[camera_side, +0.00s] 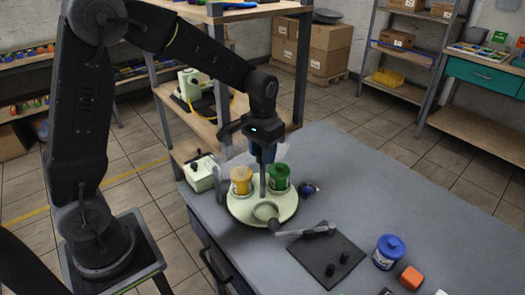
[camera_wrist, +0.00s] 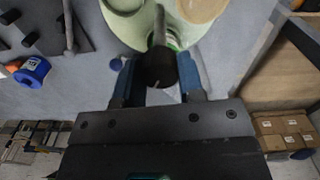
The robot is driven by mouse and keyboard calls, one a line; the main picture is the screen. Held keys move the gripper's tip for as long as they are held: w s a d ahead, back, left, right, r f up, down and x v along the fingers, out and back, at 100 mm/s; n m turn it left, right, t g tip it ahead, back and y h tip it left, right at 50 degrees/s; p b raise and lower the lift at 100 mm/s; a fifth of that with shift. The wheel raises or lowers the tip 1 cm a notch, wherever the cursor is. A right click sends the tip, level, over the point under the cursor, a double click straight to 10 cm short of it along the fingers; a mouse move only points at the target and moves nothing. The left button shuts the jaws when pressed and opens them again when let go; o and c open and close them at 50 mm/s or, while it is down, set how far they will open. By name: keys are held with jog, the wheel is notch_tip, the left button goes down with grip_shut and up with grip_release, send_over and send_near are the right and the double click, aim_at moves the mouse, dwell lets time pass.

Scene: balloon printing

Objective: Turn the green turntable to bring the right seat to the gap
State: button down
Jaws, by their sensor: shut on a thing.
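The pale green turntable (camera_side: 240,213) sits on the grey table and shows at the top of the wrist view (camera_wrist: 135,32). It carries a yellow pot (camera_side: 241,182) at left, a green pot (camera_side: 279,179) at right and an empty ring seat (camera_side: 265,211) at front. A grey post (camera_side: 263,183) stands up from it. My gripper (camera_side: 264,150) is above the turntable, pointing down. In the wrist view, its blue fingers are on both sides of a dark round knob (camera_wrist: 158,69), shut on it. The green pot is mostly hidden there.
A dark mat (camera_side: 325,262) with a grey-handled tool (camera_side: 308,231) and black pegs lies in front right. A blue jar (camera_side: 388,252) and orange block (camera_side: 411,278) stand farther right. A small dark blue object (camera_side: 308,190) sits close beside the turntable. A pale box (camera_side: 200,173) is at left.

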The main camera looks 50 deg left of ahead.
jog(key=shift+m, duration=9.2)
jog(key=c, duration=0.7)
grip_release()
jog(key=shift+c, duration=0.2)
notch_tip(320, 180, up, 14)
